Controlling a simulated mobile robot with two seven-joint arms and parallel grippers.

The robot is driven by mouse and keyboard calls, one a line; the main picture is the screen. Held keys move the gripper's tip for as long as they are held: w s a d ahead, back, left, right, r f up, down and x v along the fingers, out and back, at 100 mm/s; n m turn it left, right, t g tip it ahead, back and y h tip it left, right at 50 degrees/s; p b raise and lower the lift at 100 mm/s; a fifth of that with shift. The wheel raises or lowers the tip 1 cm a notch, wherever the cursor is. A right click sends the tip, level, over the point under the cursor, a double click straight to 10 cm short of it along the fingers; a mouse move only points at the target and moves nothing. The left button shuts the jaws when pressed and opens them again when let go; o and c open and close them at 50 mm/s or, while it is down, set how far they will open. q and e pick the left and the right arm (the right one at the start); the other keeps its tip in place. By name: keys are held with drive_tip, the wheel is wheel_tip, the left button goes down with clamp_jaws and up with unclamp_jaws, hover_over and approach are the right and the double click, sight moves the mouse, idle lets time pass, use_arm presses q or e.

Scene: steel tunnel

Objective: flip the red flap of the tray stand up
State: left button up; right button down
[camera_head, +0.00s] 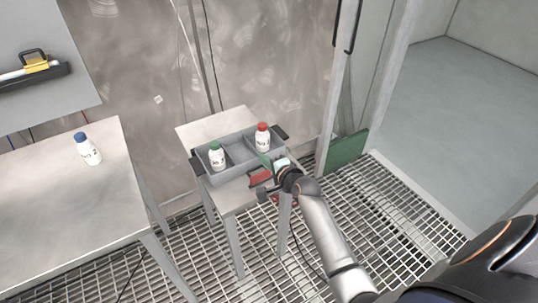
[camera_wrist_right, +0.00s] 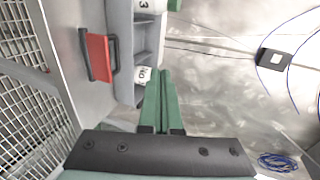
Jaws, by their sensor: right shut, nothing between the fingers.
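The tray stand (camera_head: 190,133) is a small pale table bearing a grey divided tray (camera_head: 235,172). The red flap (camera_head: 260,178) shows at the stand's front side, just below the tray, partly hidden behind my right gripper. In the right wrist view the red flap (camera_wrist_right: 98,57) has a black handle and lies left of my fingers, apart from them. Its exact tilt is hard to tell. My right gripper (camera_head: 268,162) is shut and empty, beside the tray's front right. Its green fingers (camera_wrist_right: 163,85) are together in the wrist view. My left gripper is not in view.
The tray holds a green-capped bottle (camera_head: 217,156) and a red-capped bottle (camera_head: 263,137). A blue-capped bottle (camera_head: 88,149) stands on the left table (camera_head: 60,200). A green panel (camera_head: 346,151) stands at the right by a post. Grating floor is open in front.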

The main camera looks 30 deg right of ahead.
drive_tip(key=shift+s+r, duration=0.65)
drive_tip(key=shift+r, duration=0.25)
drive_tip(key=shift+s+r, duration=0.6)
drive_tip(key=shift+r, duration=0.3)
drive_tip(key=s+a+f+n+g, duration=0.1)
drive_tip(key=s+a+f+n, duration=0.3)
drive_tip(key=s, duration=0.5)
drive_tip(key=s+a+f+n+g+y, duration=0.1)
drive_tip(key=s+a+f+n+g, duration=0.1)
drive_tip(key=s+a+f+n, duration=0.3)
drive_tip(key=s+a+f+n+g+y, duration=0.1)
drive_tip(key=s+a+f+n, duration=0.3)
drive_tip(key=s+f+n, duration=0.3)
drive_tip(key=s+n, duration=0.4)
drive_tip(key=s, duration=0.1)
drive_tip(key=shift+s+a+f+g, duration=0.3)
drive_tip(key=shift+s+a, duration=0.1)
